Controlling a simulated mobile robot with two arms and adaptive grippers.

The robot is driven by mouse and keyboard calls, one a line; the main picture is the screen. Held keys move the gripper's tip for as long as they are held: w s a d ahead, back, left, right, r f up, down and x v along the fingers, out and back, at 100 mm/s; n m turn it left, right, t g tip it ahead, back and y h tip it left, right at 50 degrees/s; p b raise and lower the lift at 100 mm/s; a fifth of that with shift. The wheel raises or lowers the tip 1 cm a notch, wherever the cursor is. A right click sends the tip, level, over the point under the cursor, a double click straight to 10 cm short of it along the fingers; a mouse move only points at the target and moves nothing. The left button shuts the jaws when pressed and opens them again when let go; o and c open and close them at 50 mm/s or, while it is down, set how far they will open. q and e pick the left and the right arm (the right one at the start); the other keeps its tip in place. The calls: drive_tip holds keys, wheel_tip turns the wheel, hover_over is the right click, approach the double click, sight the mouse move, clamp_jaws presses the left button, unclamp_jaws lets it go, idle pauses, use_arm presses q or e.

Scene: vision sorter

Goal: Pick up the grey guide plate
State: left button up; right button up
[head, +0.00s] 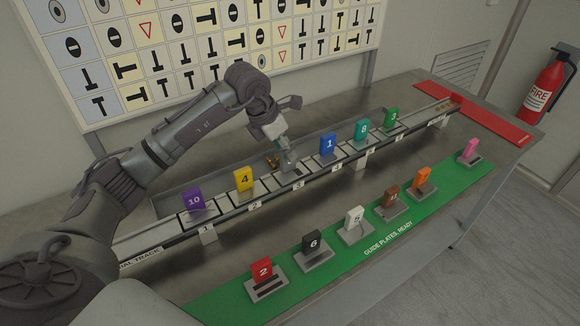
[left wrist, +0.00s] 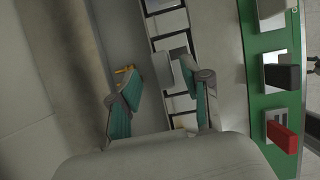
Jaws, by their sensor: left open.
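A grey plate (head: 288,161) stands in the track around slot 3, between the yellow plate 4 and the blue plate 1. My left gripper (head: 279,146) is above the track right at it and partly covers it. In the left wrist view, the grey plate (left wrist: 163,71) lies ahead, between the two spread fingers of my left gripper (left wrist: 165,84). The gripper is open and does not grip the plate. Whether a finger touches it I cannot tell. My right gripper is not in view.
Purple plate 10 (head: 194,199), yellow plate 4 (head: 243,179), blue plate 1 (head: 328,144), teal plate 8 (head: 362,129) and green plate 3 (head: 392,117) stand along the track. Several more plates stand in holders on the green mat (head: 328,269). A small yellow-orange item (left wrist: 125,69) lies behind the track.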

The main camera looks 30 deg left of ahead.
sight(295, 164)
use_arm(q)
drive_tip(key=p+x, duration=0.1)
drive_tip(key=x, duration=0.3)
drive_tip(key=shift+d+f+p, duration=0.25)
drive_tip(key=shift+p, duration=0.15)
drive_tip(key=shift+w+f, duration=0.1)
drive_tip(key=shift+f, duration=0.1)
clamp_jaws()
